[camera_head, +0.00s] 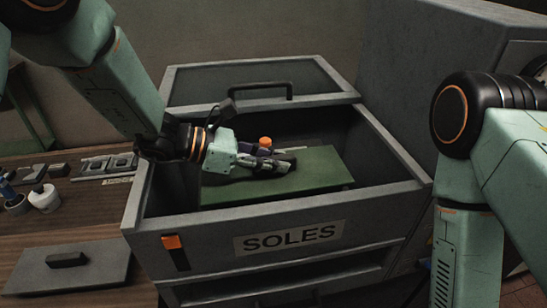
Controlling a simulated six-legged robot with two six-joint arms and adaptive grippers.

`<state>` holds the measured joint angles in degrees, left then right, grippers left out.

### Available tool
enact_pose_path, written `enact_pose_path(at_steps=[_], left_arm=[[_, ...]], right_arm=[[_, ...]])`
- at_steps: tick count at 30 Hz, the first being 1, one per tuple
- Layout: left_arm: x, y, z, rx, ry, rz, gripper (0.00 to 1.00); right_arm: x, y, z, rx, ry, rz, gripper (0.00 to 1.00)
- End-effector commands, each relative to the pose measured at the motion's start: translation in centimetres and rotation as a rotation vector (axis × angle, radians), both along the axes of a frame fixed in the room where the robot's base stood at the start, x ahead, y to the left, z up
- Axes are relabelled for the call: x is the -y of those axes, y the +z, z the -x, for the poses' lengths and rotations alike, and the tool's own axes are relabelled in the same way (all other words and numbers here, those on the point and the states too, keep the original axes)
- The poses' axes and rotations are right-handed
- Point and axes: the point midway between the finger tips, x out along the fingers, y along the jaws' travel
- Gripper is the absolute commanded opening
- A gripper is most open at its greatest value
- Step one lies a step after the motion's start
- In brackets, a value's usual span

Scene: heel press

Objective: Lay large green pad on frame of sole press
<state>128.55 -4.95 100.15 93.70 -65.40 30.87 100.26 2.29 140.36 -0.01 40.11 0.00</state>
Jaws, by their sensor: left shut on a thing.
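The large green pad (315,172) lies flat or nearly flat inside the open grey box marked SOLES (374,140). I cannot tell whether the pad rests on the bottom or hangs just above it. My left gripper (290,166) reaches in over the box's left side and is shut on the pad near its far edge. The gripper hides part of that edge. The right arm shows at the right, but its gripper is out of view.
A raised grey lid with a black handle (262,87) stands behind the box. An orange latch (172,242) is on its front.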

Motion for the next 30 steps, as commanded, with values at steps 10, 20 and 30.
enact_pose_path(at_steps=[10, 20, 30], left_arm=[[0.0, -2.3, -0.1, 0.004, 0.001, 0.004, 0.0], [0.0, -4.4, -0.1, 0.004, 0.001, 0.004, 0.0], [0.0, -4.9, -0.1, 0.004, 0.001, 0.004, 0.0]], right_arm=[[0.0, -1.8, 0.0, 0.0, 0.0, 0.0, 0.4], [0.0, -3.2, 0.0, 0.0, 0.0, 0.0, 0.4], [0.0, -3.5, 0.0, 0.0, 0.0, 0.0, 0.4]])
